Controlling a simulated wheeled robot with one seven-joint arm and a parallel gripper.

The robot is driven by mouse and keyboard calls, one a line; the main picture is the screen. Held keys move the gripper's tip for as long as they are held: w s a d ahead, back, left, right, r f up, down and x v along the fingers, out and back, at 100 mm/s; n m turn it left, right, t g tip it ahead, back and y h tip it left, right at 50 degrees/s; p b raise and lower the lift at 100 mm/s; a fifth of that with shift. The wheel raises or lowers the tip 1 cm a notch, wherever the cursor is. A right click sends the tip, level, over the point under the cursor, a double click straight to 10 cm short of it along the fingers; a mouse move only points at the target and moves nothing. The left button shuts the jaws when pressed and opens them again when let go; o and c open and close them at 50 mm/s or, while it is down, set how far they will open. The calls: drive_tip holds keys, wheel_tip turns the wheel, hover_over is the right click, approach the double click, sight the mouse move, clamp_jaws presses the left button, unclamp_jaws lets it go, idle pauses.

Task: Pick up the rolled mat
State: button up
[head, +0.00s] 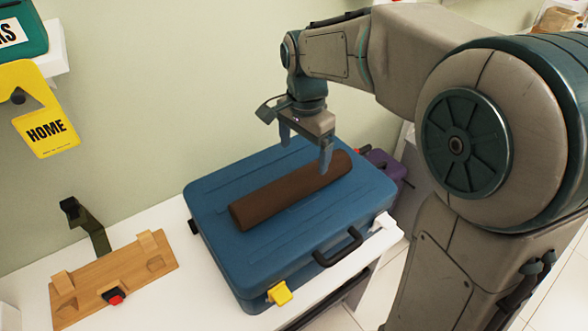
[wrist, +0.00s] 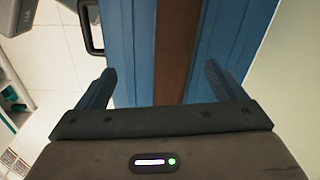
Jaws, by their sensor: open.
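The rolled mat (head: 287,192) is a brown cylinder lying on top of a blue suitcase (head: 222,188). In the wrist view the mat (wrist: 173,50) runs away from the gripper as a brown strip, between the two fingers, with blue suitcase lid (wrist: 128,40) on both sides. My gripper (head: 306,152) is open and empty, over the right end of the mat in the head view. Its fingers (wrist: 160,83) point down, one on each side of the mat. The exact height of the fingertips over the lid is hard to tell.
The suitcase, with a black handle (head: 338,248) and yellow tag (head: 279,293), rests on a white shelf (head: 150,212). A wooden board (head: 115,278) lies left of it. A purple item (head: 385,168) sits behind its right end. A yellow HOME sign (head: 40,120) hangs at left.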

sight(292, 178)
drive_tip(key=shift+m, duration=0.8)
drive_tip(key=f, duration=0.4)
drive_tip(key=w+a+f, duration=0.1)
drive_tip(key=f, duration=0.4)
drive_tip(key=w+a+f, duration=0.1)
drive_tip(key=f, duration=0.4)
drive_tip(key=shift+w+a+f, duration=0.15)
drive_tip(key=shift+w+a, duration=0.05)
drive_tip(key=c, duration=1.2)
